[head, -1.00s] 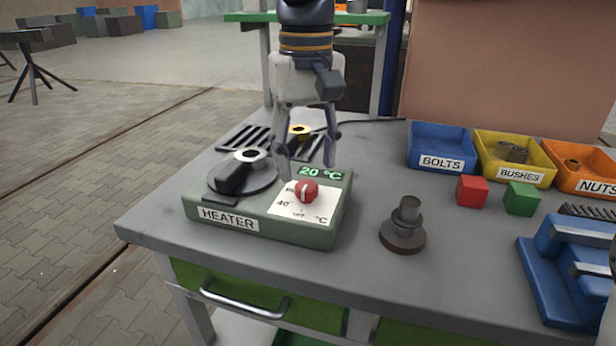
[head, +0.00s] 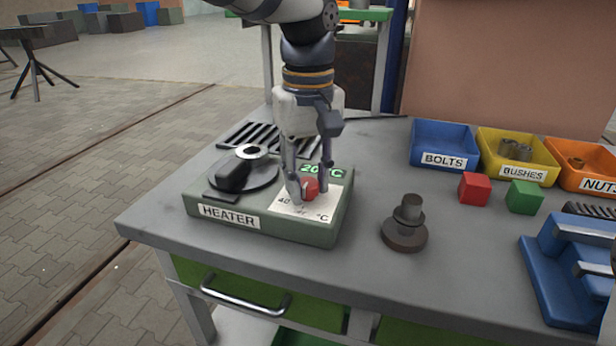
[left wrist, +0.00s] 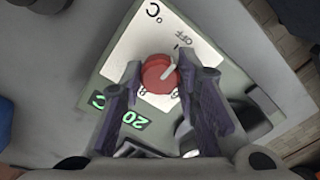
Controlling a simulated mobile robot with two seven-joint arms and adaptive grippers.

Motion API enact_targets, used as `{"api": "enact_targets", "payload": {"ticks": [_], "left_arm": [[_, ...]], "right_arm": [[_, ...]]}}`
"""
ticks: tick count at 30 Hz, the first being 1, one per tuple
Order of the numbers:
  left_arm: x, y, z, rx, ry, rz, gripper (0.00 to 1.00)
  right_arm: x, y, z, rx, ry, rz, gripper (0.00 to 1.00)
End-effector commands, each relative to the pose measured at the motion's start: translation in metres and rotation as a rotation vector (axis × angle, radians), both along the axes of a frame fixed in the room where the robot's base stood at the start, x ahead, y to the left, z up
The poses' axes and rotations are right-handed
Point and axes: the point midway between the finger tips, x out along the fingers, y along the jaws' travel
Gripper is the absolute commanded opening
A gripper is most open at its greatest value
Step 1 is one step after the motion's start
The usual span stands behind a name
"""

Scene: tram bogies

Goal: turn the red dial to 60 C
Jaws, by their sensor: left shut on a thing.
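The red dial (head: 310,187) sits on the white scale plate (head: 318,206) of the green heater box (head: 268,231). My left gripper (head: 309,192) points down over it, its two fingers shut on the dial from both sides. In the left wrist view the dial (left wrist: 158,73) lies between the fingertips, its white pointer mark aimed toward the OFF print. The green display (head: 322,170) is partly covered by a finger; in the left wrist view it (left wrist: 125,113) reads 20 °C. Part of the scale is hidden. My right gripper is not in view.
A dark stepped part (head: 405,226) stands right of the heater. Red (head: 474,187) and green (head: 523,197) cubes, a blue fixture (head: 565,270) and labelled bins (head: 444,145) are farther right.

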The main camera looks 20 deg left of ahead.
Motion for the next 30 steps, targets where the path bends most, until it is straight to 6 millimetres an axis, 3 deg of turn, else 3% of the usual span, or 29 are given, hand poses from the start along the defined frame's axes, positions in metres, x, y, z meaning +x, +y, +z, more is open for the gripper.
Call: {"api": "enact_targets", "payload": {"ticks": [11, 30], "left_arm": [[-0.0001, 0.0000, -0.0003, 0.000, 0.002, -0.186, 0.01], [-0.0002, 0.0007, -0.0013, 0.000, 0.004, -0.792, 0.01]], "right_arm": [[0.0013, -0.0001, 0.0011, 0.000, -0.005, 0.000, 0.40], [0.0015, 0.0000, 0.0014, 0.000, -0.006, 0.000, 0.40]]}}
